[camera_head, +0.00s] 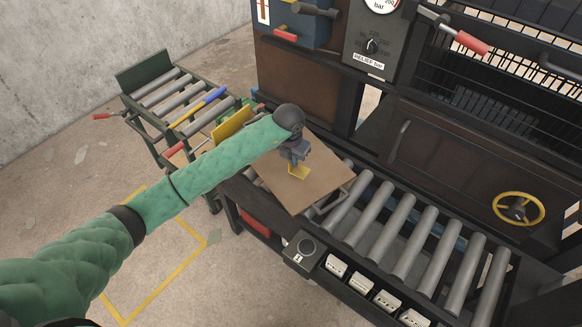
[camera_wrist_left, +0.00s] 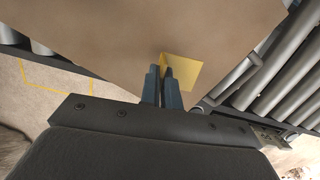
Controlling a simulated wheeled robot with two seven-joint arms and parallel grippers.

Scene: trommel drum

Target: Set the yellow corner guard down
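The yellow corner guard (camera_head: 299,172) is small and angled, and shows just below my left gripper (camera_head: 296,157) over a flat brown board. In the left wrist view the guard (camera_wrist_left: 184,72) has one flap spread to the right. Its other flap shows edge-on between the fingertips of my left gripper (camera_wrist_left: 162,72), which are close together on it. The brown board (camera_head: 315,190) lies under the gripper; I cannot tell whether the guard touches it. My right gripper is not in view.
The board rests at the start of a roller conveyor (camera_head: 408,228). A smaller roller stand (camera_head: 160,92) is behind at left, with a yellow plate (camera_head: 232,124) near it. A control box (camera_head: 305,252) is at the front edge. A dark machine with a yellow handwheel (camera_head: 519,208) stands at right.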

